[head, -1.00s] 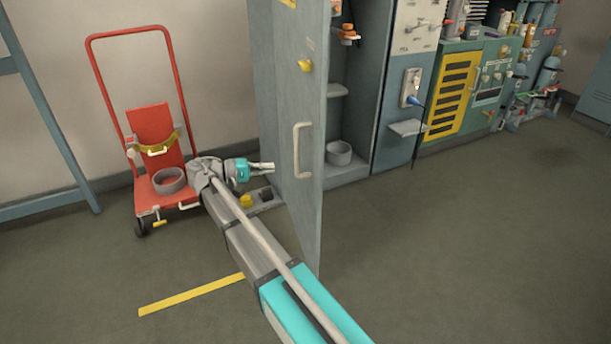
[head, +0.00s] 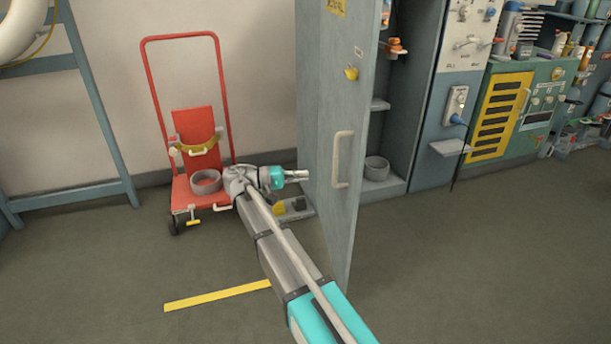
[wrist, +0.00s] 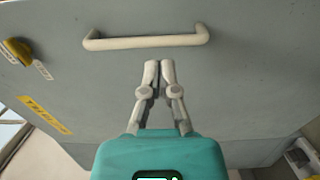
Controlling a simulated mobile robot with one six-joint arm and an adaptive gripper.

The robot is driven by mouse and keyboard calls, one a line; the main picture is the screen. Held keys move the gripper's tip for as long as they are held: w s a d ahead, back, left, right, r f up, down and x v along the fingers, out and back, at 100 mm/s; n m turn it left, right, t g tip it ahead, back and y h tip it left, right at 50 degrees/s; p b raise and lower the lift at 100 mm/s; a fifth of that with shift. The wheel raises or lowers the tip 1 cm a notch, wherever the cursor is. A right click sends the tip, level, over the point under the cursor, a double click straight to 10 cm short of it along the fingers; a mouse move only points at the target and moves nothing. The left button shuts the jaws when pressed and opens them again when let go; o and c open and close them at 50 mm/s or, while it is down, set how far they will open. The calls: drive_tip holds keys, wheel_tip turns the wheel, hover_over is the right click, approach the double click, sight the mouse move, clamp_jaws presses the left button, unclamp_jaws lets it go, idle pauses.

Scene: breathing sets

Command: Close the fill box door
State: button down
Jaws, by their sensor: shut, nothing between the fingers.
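The fill box door (head: 335,120) is a tall grey-blue panel standing swung open from its cabinet. A pale bar handle (head: 338,160) and a yellow latch (head: 351,73) are on its outer face. My gripper (head: 304,175) is shut and empty, on the left of the handle in the head view, facing the outer face. In the wrist view the door (wrist: 240,90) fills most of the picture. The handle (wrist: 146,42) lies just beyond my shut fingertips (wrist: 158,68), with a small gap in the picture. I cannot tell whether the fingertips touch the panel.
The open cabinet (head: 412,100) behind the door holds shelves and a grey ring (head: 376,168). A red hand trolley (head: 190,185) stands behind my arm at the left. Equipment panels (head: 500,110) line the right wall. The floor (head: 470,260) right of the door is clear.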

sight(352, 171)
drive_tip(key=d, duration=0.8)
drive_tip(key=w+d, duration=0.1)
drive_tip(key=d, duration=0.3)
drive_tip(key=shift+w+d, duration=0.1)
drive_tip(key=shift+d, duration=0.2)
